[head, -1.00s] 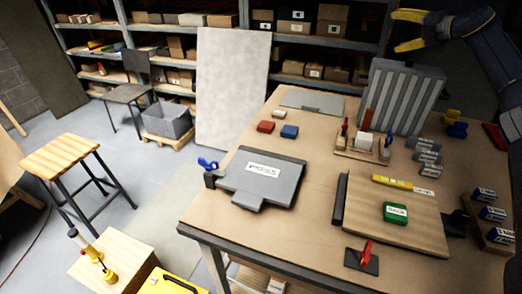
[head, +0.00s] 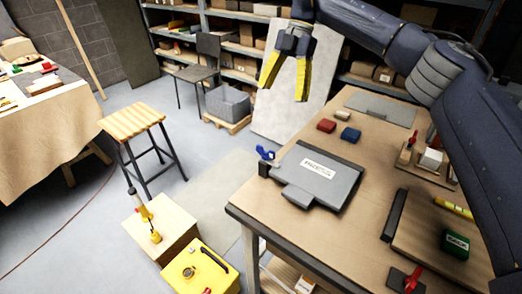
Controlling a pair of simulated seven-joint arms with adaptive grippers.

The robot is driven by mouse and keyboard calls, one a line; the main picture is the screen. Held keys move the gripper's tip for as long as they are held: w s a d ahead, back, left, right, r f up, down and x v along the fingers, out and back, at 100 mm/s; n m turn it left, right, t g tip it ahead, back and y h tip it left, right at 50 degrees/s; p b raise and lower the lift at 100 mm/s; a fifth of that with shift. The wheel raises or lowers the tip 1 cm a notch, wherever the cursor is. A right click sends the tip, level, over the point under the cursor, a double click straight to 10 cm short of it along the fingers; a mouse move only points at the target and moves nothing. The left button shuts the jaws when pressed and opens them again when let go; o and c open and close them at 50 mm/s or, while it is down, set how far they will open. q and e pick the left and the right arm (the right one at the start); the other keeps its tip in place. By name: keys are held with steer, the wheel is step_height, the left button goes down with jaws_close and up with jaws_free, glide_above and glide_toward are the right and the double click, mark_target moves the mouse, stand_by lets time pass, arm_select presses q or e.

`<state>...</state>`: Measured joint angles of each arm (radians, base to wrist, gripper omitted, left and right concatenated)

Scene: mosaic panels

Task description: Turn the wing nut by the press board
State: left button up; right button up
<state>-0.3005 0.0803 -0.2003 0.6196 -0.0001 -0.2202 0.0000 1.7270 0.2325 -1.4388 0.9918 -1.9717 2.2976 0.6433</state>
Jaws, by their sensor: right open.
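The grey press board (head: 318,174) lies flat on the workbench near its left edge, with a white label on top. A blue wing nut (head: 265,153) stands on a dark block at the board's left corner. My right gripper (head: 282,92) is in the upper middle of the head view. Its two yellow fingers point down, spread apart with nothing between them. In the picture it is above the wing nut and clear of it. My left gripper is not in view.
Red (head: 326,125) and blue (head: 350,134) blocks lie behind the press board. A red lever (head: 413,277) on a dark plate is at the bench front. A wooden stool (head: 133,120) and a yellow case (head: 200,270) stand left of the bench (head: 300,245).

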mark_target(265, 148)
steer(key=x, duration=1.7)
steer(key=shift+s+a+f, duration=0.15)
steer(key=shift+s+f, duration=0.05)
steer(key=shift+s, duration=0.35)
steer(key=shift+c, duration=0.3)
steer(key=c, duration=1.3)
